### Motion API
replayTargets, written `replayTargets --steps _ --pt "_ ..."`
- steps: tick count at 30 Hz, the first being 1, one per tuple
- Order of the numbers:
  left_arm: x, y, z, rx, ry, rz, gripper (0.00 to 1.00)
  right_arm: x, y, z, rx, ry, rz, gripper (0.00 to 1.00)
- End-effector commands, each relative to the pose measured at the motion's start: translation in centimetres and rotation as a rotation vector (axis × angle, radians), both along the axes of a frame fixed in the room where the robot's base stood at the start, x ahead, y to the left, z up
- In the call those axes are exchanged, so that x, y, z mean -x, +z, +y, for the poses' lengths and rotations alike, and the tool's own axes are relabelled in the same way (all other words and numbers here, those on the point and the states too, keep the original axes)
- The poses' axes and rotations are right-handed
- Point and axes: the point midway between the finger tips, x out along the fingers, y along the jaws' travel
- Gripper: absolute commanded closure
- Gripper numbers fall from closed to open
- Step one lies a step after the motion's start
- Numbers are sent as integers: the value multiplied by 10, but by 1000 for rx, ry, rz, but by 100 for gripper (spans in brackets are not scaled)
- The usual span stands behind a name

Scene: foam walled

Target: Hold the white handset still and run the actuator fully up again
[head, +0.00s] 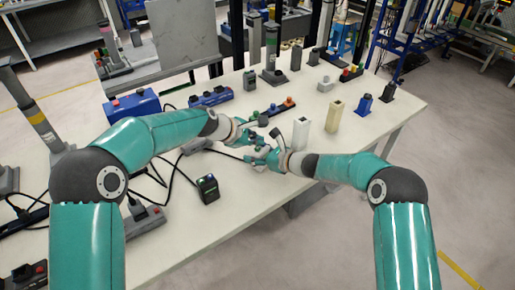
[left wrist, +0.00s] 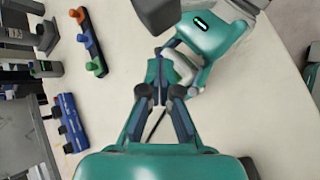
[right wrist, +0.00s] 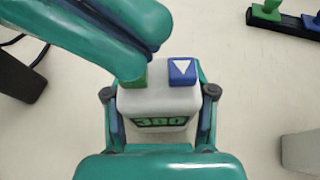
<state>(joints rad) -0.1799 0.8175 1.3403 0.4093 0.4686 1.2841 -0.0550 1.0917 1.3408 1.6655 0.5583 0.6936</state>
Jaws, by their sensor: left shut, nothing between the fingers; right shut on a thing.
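The white handset (right wrist: 158,104) shows in the right wrist view with a green-digit display that looks like 380. It has a blue button (right wrist: 183,71) with a white triangle, and a green button (right wrist: 139,82) partly hidden. My right gripper (head: 262,157) is shut on the handset's sides, above the table. My left gripper (head: 246,138) is shut and empty, its fingertips (right wrist: 143,67) over the green button. I cannot tell whether the button is pressed down. The handset also shows partly in the left wrist view (left wrist: 181,70). I cannot tell which thing is the actuator.
A white column (head: 301,134) and a cream column (head: 334,115) stand right of my grippers on the white table (head: 262,200). A black box (head: 208,189) and loose cables lie nearer. A strip with coloured knobs (head: 277,108) lies behind. The table's front right is clear.

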Motion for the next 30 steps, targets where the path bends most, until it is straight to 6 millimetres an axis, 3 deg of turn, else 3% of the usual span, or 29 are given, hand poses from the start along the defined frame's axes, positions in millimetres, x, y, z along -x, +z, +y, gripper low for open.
replayTargets --steps 10,24,30 --pt "0 3 0 1 1 -2 100 0 0 0 0 0 0 84" --pt "-1 46 0 1 0 -4 100 0 0 0 1 -1 0 84" --pt "0 51 0 2 1 0 100 0 0 0 1 0 1 84"
